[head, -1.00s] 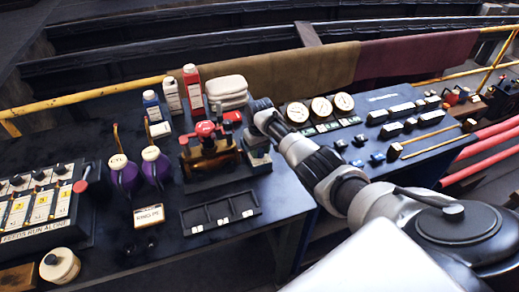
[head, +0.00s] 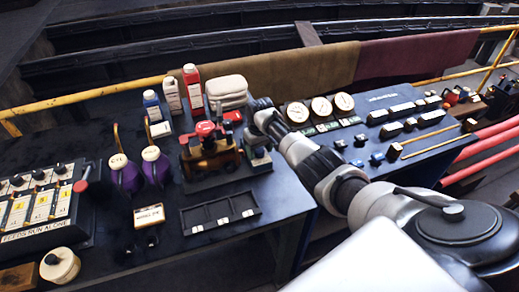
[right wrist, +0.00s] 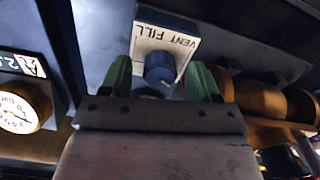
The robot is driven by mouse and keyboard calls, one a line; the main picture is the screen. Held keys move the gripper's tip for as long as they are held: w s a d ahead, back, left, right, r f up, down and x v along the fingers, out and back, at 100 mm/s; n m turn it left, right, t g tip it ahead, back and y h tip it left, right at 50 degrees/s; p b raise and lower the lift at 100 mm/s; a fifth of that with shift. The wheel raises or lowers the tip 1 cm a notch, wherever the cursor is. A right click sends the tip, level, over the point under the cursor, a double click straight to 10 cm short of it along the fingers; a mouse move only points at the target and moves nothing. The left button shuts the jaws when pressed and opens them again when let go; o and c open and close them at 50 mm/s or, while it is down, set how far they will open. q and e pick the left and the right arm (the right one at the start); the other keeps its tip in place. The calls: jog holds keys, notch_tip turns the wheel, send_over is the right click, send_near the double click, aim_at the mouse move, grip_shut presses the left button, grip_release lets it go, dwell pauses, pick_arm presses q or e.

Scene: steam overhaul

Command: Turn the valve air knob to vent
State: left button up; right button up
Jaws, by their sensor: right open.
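The valve air knob (right wrist: 160,67) is a dark blue round knob on a plate (right wrist: 180,30) marked VENT and FILL, which reads upside down in the right wrist view. My right gripper (right wrist: 161,84) is open, with one green fingertip on each side of the knob. I cannot tell whether either fingertip touches it. Which mark the knob points to is not clear. In the head view my right gripper (head: 257,152) reaches down beside the red-topped brass valve (head: 209,150), and the knob is hidden there. My left gripper is not in view.
A gauge (right wrist: 18,112) and brass cylinders (right wrist: 250,95) flank the gripper in the wrist view. A panel with gauges (head: 321,108) and switches lies right.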

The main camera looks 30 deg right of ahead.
aim_at(260, 150)
notch_tip(260, 150, up, 11)
jog(key=b, duration=0.1)
dwell(0.3)
jog(key=shift+f, duration=0.1)
